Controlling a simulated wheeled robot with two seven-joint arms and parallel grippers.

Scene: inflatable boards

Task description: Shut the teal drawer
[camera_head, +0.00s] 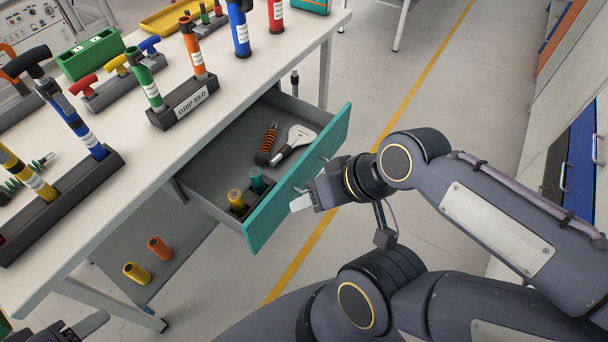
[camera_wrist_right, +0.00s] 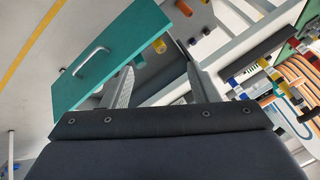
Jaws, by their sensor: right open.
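The teal drawer (camera_head: 296,183) is pulled out from under the white workbench. Its teal front panel also shows in the right wrist view (camera_wrist_right: 125,45), with a metal handle (camera_wrist_right: 92,60). My right gripper (camera_head: 305,198) is at the outer side of the panel, near its handle, with nothing held. In the right wrist view its two fingers (camera_wrist_right: 162,76) are spread apart, the left one close to the panel; I cannot tell whether it touches. My left gripper (camera_head: 72,329) shows only partly at the bottom left corner, and its opening is unclear.
The workbench (camera_head: 215,125) carries racks of coloured tools. The floor right of the drawer is clear.

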